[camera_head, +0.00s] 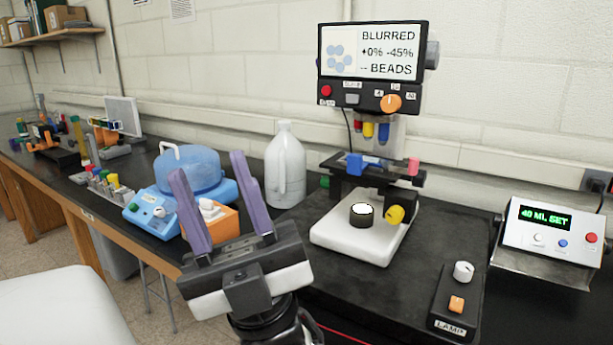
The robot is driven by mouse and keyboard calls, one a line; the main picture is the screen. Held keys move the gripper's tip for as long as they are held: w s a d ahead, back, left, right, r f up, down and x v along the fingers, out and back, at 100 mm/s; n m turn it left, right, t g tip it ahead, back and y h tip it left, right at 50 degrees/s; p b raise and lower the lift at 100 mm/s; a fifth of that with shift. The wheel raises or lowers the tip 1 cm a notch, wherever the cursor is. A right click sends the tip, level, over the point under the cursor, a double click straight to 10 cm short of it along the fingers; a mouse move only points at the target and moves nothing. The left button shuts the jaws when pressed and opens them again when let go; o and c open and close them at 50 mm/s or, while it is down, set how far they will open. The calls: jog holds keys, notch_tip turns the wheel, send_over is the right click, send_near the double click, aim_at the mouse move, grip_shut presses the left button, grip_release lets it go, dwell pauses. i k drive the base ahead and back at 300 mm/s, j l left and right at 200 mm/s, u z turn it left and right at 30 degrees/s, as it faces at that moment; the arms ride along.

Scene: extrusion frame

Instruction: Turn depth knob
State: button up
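A microscope-like instrument (355,235) with a white base and black stage stands on the black bench, right of centre. An orange knob (391,103) is on the panel under its screen (374,52), and a yellow knob (395,214) is low on its right side. No label legible to me reads "depth", so I cannot tell which knob is meant. The screen reads "BLURRED", "+0% -45%" and "BEADS". My gripper (208,166) points upward at left of centre, its two purple fingers apart with nothing gripped. It is well left of both knobs and touches neither.
A white jug (285,168) stands left of the instrument. A blue-domed device (188,172) and an orange box (222,222) are behind my gripper. A lamp control box (458,302) and a "40 ML SET" unit (546,226) are at right.

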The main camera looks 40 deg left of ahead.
aim_at(324, 183)
jog(key=k+j, duration=0.1)
jog(key=j, duration=2.7)
